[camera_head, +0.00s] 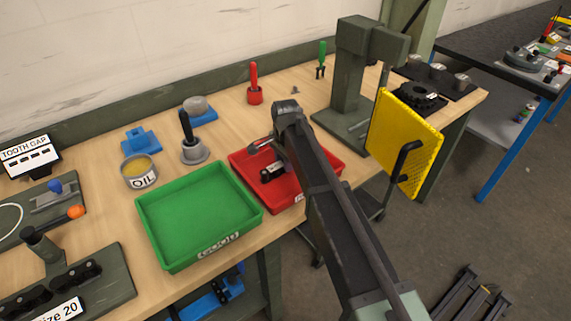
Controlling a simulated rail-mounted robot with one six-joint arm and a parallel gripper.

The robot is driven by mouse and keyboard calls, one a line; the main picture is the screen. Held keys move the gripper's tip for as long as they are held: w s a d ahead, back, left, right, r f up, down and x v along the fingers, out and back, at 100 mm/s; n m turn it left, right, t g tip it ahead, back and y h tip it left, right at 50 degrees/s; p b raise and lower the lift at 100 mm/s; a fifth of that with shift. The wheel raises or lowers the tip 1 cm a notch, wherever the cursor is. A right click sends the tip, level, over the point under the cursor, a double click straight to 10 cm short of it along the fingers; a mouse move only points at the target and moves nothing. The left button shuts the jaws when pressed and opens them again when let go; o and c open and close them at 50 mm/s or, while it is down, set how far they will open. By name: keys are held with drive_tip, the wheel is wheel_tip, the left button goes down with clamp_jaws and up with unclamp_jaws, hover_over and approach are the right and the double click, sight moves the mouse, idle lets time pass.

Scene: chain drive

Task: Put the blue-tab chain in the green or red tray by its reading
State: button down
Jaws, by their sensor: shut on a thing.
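The green tray (197,215) lies on the bench in the middle, empty, with a label reading GOOD on its front. The red tray (325,162) lies just to its right, partly hidden by my arm. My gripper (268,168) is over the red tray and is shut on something. What it holds is too small and too covered to make out. I cannot make out the blue-tab chain or its tab. A sign reading TOOTH GAP (30,156) stands at the far left, with dark marks below the words that are too small to read.
An oil tin (139,172), a dark-handled tool (190,145) and blue blocks (141,141) stand behind the green tray. A dark green stand (352,80) and a yellow panel (404,140) rise at the right. Dark green fixtures (95,290) fill the front left.

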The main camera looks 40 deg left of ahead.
drive_tip(key=shift+f, duration=0.15)
drive_tip(key=c, duration=0.7)
unclamp_jaws()
drive_tip(key=shift+c, duration=0.2)
wheel_tip(320, 180, up, 12)
drive_tip(key=p, duration=1.2)
drive_tip(key=shift+r, duration=0.2)
